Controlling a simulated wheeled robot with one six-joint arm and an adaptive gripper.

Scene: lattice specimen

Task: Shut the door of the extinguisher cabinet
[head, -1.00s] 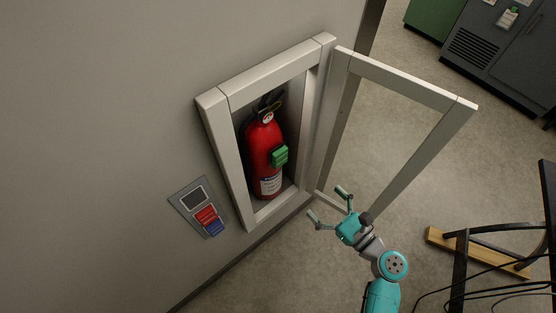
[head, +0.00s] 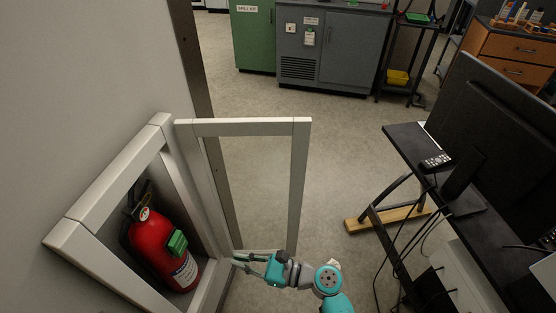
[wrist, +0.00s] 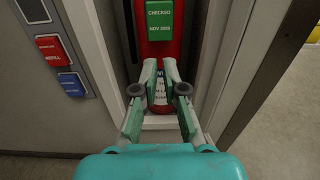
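The extinguisher cabinet (head: 110,185) is set in the wall at the left of the head view, with a pale frame. Its door (head: 299,185), a pale frame around a clear middle, stands wide open to the right of the cabinet. A red extinguisher (head: 150,244) with a green tag stands inside; it also shows in the wrist view (wrist: 158,50), beyond my fingers. My gripper (head: 238,263) is open and empty, near the door's bottom edge and the cabinet's right side in the head view. I cannot tell whether it touches the door.
A wall panel with a red and a blue label (wrist: 60,62) is left of the cabinet. A dark desk (head: 410,150) with a monitor and hanging cables stands to the right. Grey and green cabinets (head: 335,48) are at the back. The floor beyond the door is clear.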

